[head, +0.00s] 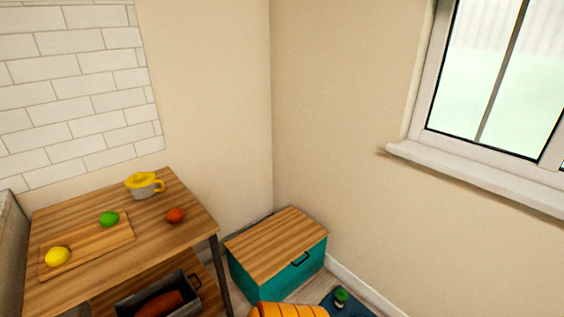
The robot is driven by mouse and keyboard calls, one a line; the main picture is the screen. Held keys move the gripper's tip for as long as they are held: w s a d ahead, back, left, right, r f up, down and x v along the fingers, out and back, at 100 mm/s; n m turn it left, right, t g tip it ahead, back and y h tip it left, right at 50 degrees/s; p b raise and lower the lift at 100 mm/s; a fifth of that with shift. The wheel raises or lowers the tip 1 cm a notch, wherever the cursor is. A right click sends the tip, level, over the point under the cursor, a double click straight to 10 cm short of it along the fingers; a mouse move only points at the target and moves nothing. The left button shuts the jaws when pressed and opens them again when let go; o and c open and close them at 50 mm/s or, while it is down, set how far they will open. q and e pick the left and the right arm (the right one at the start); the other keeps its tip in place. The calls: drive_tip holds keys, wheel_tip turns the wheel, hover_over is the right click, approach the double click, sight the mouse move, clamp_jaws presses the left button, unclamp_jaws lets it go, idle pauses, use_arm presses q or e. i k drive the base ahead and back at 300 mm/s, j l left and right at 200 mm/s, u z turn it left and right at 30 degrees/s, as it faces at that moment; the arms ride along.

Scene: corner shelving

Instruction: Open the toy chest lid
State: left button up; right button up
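The toy chest (275,285) stands on the floor in the room's corner. Its body is teal and its wooden lid (275,243) lies flat and shut on top. A dark handle (301,259) shows on the front side near the lid's edge.
An orange ribbed object (288,311) and a blue mat (360,308) lie before the chest.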

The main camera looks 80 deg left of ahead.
sight(266, 249)
drive_tip(key=u, duration=2.55)
